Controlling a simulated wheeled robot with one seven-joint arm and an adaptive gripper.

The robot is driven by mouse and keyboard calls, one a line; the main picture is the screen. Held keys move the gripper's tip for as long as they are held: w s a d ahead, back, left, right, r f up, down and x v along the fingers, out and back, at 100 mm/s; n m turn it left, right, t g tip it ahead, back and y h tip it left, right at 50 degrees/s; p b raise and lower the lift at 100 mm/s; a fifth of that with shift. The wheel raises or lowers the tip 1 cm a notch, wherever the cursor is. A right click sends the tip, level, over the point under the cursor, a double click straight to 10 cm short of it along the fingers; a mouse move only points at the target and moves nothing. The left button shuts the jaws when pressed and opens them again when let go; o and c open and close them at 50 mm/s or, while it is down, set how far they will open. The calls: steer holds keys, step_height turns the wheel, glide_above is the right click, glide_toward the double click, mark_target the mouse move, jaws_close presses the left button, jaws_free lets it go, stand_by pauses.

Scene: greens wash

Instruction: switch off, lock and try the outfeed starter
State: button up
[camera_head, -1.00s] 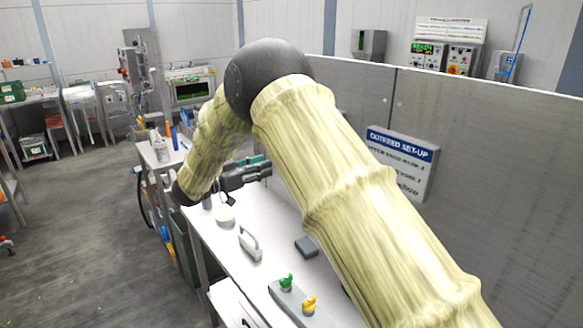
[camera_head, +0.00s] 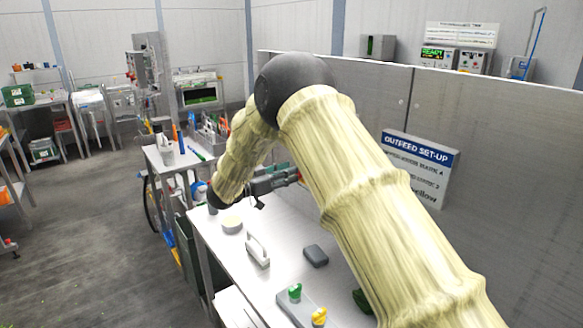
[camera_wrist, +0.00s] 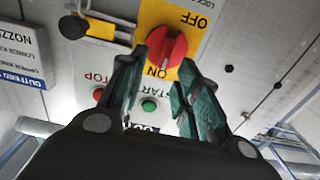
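In the wrist view, which shows the starter upside down, a red rotary switch (camera_wrist: 166,46) sits on a yellow plate marked OFF and ON. My gripper (camera_wrist: 164,66) is open, its fingers spread on either side of the red knob; I cannot tell whether they touch it. The handle's exact setting is unclear. A green START button (camera_wrist: 149,105) and a red STOP button (camera_wrist: 98,93) are beside it. In the head view my gripper (camera_head: 276,179) is partly hidden by my arm, as is the starter. A green padlock-like piece (camera_head: 294,291) and a yellow one (camera_head: 319,316) stand on a grey holder.
The OUTFEED SET-UP sign (camera_head: 418,166) is on the metal partition (camera_head: 520,160). The bench (camera_head: 285,228) bears a round pale tub (camera_head: 232,224), a handled grey tool (camera_head: 258,250) and a dark block (camera_head: 315,256). Open floor (camera_head: 90,240) lies to the left.

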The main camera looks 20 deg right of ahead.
steer(key=p+x, duration=0.1)
steer(key=x, duration=0.2)
steer(key=shift+w+d, duration=0.15)
steer(key=shift+d, duration=0.25)
